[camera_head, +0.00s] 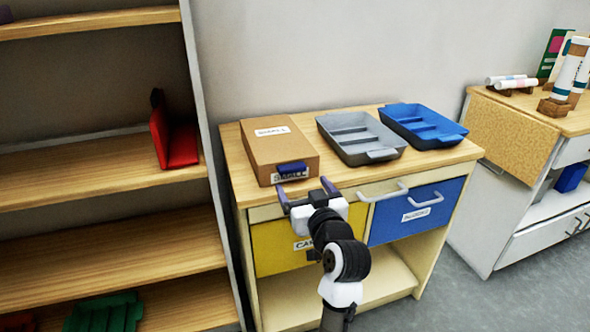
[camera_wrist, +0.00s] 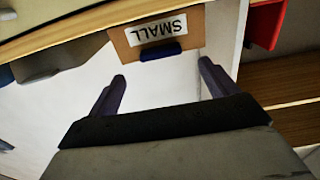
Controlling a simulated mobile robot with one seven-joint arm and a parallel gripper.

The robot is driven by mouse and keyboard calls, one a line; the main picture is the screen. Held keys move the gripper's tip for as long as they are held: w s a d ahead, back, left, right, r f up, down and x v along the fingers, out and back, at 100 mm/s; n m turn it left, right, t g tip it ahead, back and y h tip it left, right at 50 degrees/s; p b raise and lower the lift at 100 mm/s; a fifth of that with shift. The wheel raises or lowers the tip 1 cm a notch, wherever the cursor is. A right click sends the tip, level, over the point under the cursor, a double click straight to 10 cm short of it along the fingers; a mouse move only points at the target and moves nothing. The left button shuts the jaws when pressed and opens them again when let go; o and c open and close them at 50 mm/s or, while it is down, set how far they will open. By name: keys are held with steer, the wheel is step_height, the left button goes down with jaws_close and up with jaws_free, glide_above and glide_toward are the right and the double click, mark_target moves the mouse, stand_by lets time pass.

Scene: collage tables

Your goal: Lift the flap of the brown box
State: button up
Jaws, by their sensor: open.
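The brown box (camera_head: 278,148) lies on the wooden table top at its left side, with its lid flat and shut. A white label is on its top, and its front face has a label reading SMALL and a dark blue tab (camera_head: 291,168). In the wrist view the box front (camera_wrist: 123,47) shows with the SMALL label upside down, and the blue tab (camera_wrist: 160,54) lies beyond and between my fingertips. My gripper (camera_head: 305,188) is open and empty, in front of the table edge just below the tab. It appears apart from the box.
A grey tray (camera_head: 345,152) and a blue tray (camera_head: 440,142) stand right of the box. Below are a yellow drawer (camera_head: 275,246) and a blue drawer (camera_head: 420,232) with protruding handles. A wooden shelf (camera_head: 95,168) with a red item (camera_head: 184,147) stands left.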

mark_target(294, 170)
steer(key=p+x, duration=0.1)
steer(key=x, duration=0.6)
steer(key=c, duration=1.4)
